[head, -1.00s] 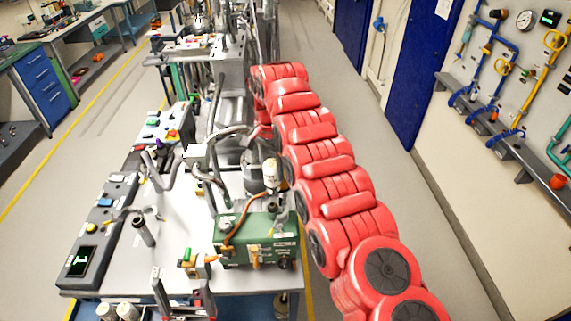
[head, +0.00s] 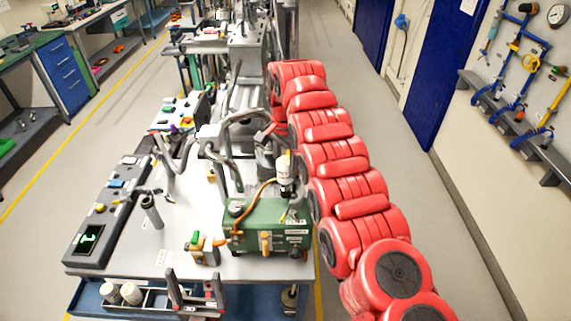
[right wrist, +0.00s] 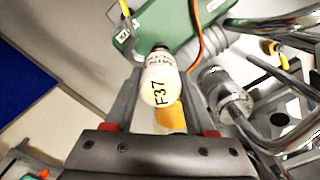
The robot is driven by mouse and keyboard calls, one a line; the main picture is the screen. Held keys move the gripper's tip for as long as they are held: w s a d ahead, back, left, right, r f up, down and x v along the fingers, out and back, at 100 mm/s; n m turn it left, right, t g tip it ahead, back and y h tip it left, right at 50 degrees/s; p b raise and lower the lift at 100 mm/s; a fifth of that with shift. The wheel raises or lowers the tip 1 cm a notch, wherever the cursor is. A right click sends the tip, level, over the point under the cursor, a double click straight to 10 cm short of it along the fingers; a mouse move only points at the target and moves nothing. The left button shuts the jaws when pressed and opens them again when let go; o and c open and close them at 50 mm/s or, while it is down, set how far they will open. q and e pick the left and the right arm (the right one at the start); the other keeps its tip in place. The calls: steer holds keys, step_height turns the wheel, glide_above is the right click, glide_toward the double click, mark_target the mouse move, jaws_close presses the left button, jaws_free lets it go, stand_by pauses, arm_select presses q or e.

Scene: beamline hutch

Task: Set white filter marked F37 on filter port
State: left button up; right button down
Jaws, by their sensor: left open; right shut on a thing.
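The white filter marked F37 (right wrist: 158,84) is between the fingers of my right gripper (right wrist: 165,105) in the right wrist view, its marking facing the camera. In the head view the filter (head: 284,164) stands upright above the green box (head: 268,232). A dark fitting (head: 286,189) shows just below it, perhaps the filter port; I cannot tell whether they touch. My right gripper (head: 271,150) reaches it from the far side and is partly hidden. My left gripper (head: 195,291) is open and empty at the table's front edge.
Two white cylinders (head: 121,293) stand in a tray at the front left. A control panel with a green display (head: 90,238), a dark upright cylinder (head: 152,212) and a small valve block (head: 206,249) are on the table. An orange hose (head: 250,197) and bent metal tubes crowd the filter.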

steer(key=shift+w+f, duration=0.2)
steer(key=shift+w, duration=0.05)
steer(key=shift+s, duration=0.15)
steer(key=shift+f+b, duration=0.6)
stand_by(1.0)
stand_by(0.5)
steer(key=shift+c, duration=0.8)
jaws_free()
